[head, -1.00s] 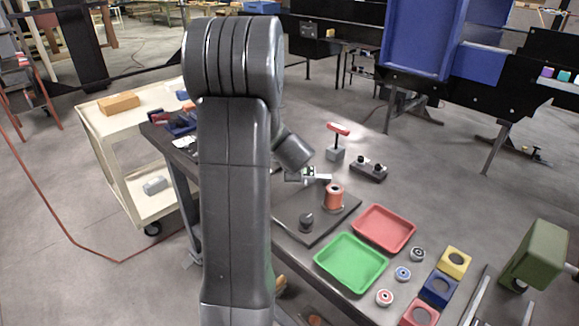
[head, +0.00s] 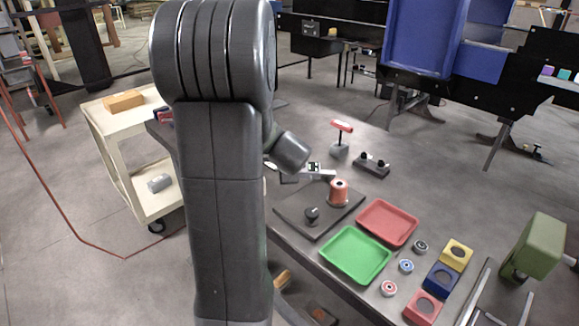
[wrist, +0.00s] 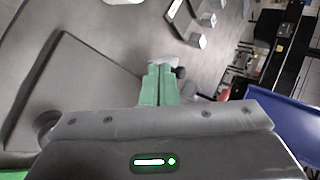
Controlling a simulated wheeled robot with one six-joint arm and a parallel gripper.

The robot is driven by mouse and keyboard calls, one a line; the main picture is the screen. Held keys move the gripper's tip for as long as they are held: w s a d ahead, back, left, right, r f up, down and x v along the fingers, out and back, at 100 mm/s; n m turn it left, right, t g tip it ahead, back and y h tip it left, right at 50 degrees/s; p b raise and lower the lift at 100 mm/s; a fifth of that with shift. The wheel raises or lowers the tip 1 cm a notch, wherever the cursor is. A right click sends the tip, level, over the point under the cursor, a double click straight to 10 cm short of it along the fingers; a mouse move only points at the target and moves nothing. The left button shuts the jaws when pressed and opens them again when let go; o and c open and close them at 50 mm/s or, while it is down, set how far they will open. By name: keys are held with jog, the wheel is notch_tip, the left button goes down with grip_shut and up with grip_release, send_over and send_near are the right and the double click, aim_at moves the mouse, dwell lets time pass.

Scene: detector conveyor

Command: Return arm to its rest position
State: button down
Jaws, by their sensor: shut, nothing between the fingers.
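My gripper shows in the wrist view (wrist: 158,84), where its two green fingers are pressed together with nothing between them. It hangs over the grey workbench, apart from the things on it. In the head view my arm rises at left of centre and hides the gripper's fingers and part of the bench. The dark plate with the orange spool (head: 338,192) and a black knob (head: 312,214) stands just right of my arm.
A green tray (head: 355,255) and a red tray (head: 387,223) lie on the bench (head: 300,262). Bearings and yellow, blue and red blocks (head: 440,280) are at front right. A red-handled tool (head: 341,127) stands behind. A cream cart (head: 130,150) is at left.

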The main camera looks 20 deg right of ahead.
jog(key=s+a+r, duration=0.1)
jog(key=r, duration=0.1)
jog(key=s+a+r+p, duration=0.1)
jog(key=s, duration=0.1)
jog(key=shift+a+r, duration=0.4)
